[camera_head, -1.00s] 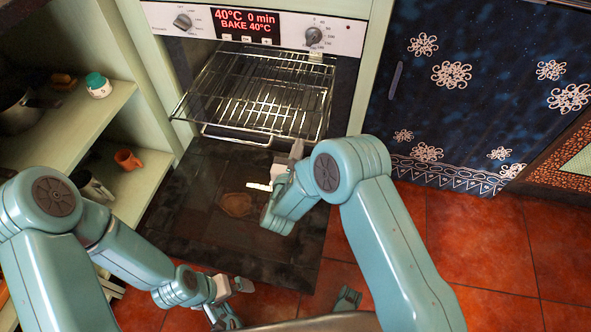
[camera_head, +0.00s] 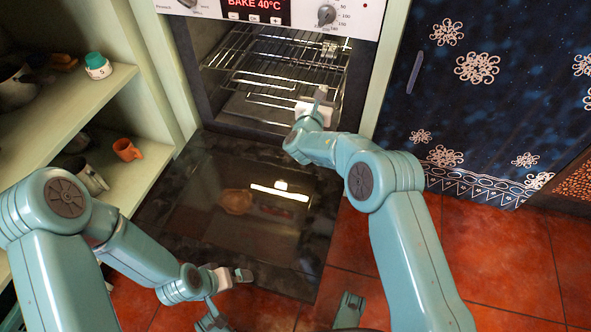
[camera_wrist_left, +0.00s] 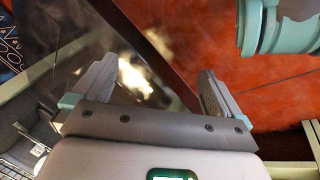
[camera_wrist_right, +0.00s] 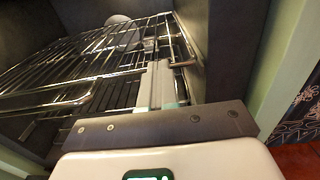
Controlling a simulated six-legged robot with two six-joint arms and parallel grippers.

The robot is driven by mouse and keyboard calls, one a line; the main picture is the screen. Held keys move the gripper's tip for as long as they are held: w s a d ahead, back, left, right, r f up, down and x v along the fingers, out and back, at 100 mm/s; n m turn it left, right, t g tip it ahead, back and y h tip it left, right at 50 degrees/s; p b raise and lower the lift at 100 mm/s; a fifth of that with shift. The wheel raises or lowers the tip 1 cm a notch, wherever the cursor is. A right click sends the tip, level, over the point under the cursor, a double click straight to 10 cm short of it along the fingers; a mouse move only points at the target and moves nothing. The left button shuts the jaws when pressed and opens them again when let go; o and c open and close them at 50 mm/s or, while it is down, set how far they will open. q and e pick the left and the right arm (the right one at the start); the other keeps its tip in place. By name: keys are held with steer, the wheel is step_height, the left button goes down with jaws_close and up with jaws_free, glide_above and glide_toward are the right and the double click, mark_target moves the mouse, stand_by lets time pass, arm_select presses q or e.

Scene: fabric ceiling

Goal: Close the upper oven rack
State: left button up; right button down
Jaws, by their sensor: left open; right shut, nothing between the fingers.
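The upper oven rack (camera_head: 262,78) is a wire grid lying mostly inside the oven (camera_head: 196,85). Its front bars show near the oven mouth. The rack also fills the left of the right wrist view (camera_wrist_right: 85,68). My right gripper (camera_head: 320,95) is at the right part of the rack's front, fingers shut and pointing into the oven. Its shut fingers (camera_wrist_right: 160,82) show against the rack bars, with nothing between them; contact is hard to tell. My left gripper (camera_head: 238,277) is low, near the open door's front left, and its fingers are apart and empty in the left wrist view (camera_wrist_left: 158,90).
The dark oven door (camera_head: 210,235) hangs open below the rack. A green shelf (camera_head: 85,105) with a small jar (camera_head: 97,66) and an orange mug (camera_head: 127,150) stands at the left. A blue patterned cabinet (camera_head: 480,110) is at the right. The red tiled floor (camera_head: 480,260) is clear there.

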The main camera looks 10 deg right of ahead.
steer(key=shift+x, duration=1.45)
